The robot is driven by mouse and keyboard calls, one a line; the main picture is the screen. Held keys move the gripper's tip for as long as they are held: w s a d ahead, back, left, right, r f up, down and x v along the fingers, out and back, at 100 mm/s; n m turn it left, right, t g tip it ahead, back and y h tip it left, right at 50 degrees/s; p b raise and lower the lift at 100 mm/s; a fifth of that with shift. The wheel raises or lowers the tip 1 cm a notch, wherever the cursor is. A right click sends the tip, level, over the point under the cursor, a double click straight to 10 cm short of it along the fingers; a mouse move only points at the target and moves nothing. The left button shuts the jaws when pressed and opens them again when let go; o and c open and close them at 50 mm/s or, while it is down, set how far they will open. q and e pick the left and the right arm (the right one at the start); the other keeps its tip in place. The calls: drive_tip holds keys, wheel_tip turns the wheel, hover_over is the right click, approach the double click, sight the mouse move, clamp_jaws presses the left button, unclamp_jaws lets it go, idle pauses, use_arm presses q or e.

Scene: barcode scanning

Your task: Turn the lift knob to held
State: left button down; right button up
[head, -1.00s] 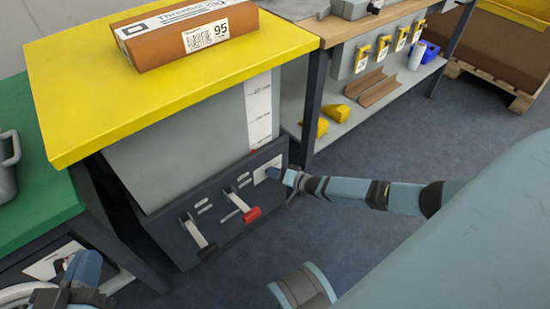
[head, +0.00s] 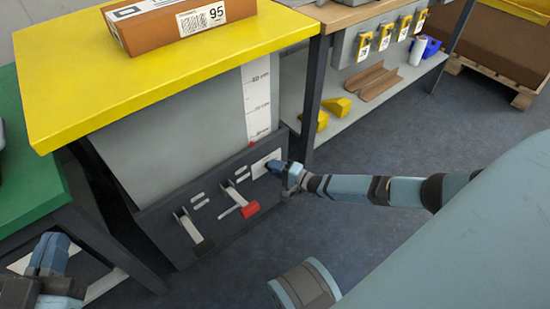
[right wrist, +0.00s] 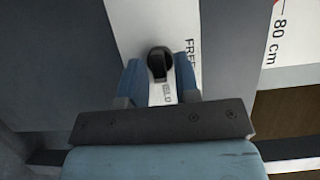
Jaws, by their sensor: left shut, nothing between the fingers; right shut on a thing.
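The lift has a yellow top (head: 150,75) above a dark base panel. Its knob is small and black and shows in the right wrist view (right wrist: 159,62), on a white plate (right wrist: 180,30) lettered FREE on one side and HELD, partly covered, toward the gripper. My right gripper (head: 275,167) is at this plate on the panel's right end. In the right wrist view its blue fingers (right wrist: 160,83) are shut on the knob, one on each side. My left gripper (head: 48,255) is shut and empty at the lower left, away from the lift.
A brown box (head: 185,28) labelled 95 lies on the yellow top. A red-ended lever (head: 249,210) and another lever (head: 192,232) stand on the panel. A scale strip (head: 258,100) runs up the lift; a red mark is by 80 cm. A green table (head: 35,215) is at left.

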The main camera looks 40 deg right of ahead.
idle(0.4)
drive_tip(key=o, duration=0.6)
